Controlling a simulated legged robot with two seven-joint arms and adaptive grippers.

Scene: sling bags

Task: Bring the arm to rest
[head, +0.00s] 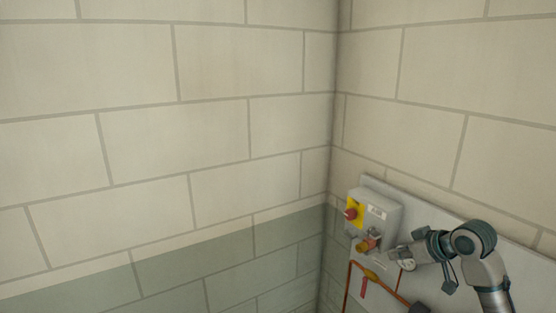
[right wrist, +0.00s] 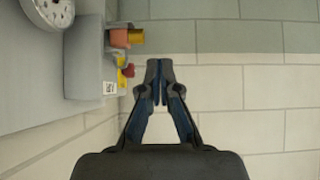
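My right arm comes in from the lower right of the head view. Its gripper (head: 394,253) is in front of the wall panel, just right of a grey control box (head: 376,218). In the right wrist view the fingers of this gripper (right wrist: 159,82) are together with nothing visible between them. The box (right wrist: 87,60) is left of the fingers there, with clear space between. My left gripper is in neither view.
The box carries a red button on a yellow plate (head: 355,211) and an orange and brass fitting (head: 367,245). A round gauge (right wrist: 50,10) shows at the wrist view's top left. Red pipes (head: 346,288) run below the box. Bare block walls (head: 150,150) fill the left.

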